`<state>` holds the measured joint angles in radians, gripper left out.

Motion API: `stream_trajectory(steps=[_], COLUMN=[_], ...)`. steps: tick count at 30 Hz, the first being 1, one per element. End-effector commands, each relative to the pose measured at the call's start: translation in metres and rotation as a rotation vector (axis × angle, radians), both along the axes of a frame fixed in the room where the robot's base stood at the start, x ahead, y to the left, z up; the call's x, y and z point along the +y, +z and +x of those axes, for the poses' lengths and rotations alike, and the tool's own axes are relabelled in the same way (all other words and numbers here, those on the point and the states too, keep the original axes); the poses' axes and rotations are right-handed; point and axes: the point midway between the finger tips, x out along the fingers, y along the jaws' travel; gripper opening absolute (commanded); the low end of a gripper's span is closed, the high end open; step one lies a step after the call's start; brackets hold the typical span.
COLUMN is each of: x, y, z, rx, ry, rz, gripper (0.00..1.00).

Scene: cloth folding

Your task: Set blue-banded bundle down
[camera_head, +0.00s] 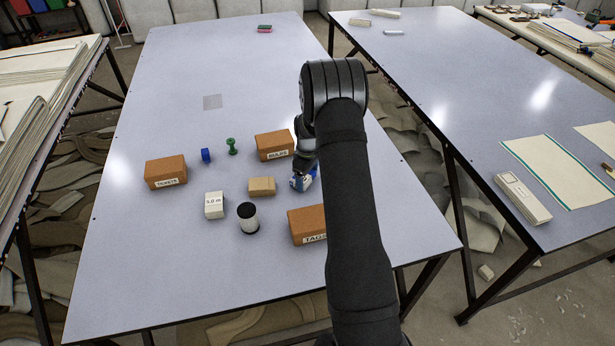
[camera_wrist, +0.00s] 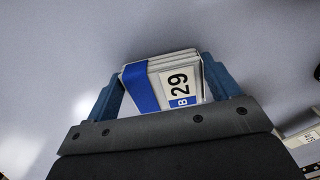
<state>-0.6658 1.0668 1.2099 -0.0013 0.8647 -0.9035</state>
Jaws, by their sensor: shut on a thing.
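The blue-banded bundle (camera_wrist: 145,88) is a small white stack with a blue band and a label reading "29" and "B". In the wrist view it sits between the two blue fingers of my gripper (camera_wrist: 165,85), which is shut on it. In the head view the bundle (camera_head: 303,181) shows at the end of my arm, between the small tan block and the arm. Part of it is hidden by the arm. I cannot tell whether it touches the table (camera_head: 150,255).
The table's far half is mostly clear.

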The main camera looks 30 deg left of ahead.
Motion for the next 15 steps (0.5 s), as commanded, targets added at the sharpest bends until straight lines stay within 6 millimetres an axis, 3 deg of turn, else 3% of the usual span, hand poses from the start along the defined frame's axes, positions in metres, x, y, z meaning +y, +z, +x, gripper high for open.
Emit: stream_trajectory(steps=[12, 13, 15], x=[-0.0001, 0.0000, 0.0000], y=[-0.0079, -0.0074, -0.0073], z=[0.0004, 0.0005, 0.0004], rx=[-0.001, -0.001, -0.001], ry=[0.000, 0.000, 0.000], rz=[0.001, 0.001, 0.001], gripper=[0.58, 0.87, 1.00])
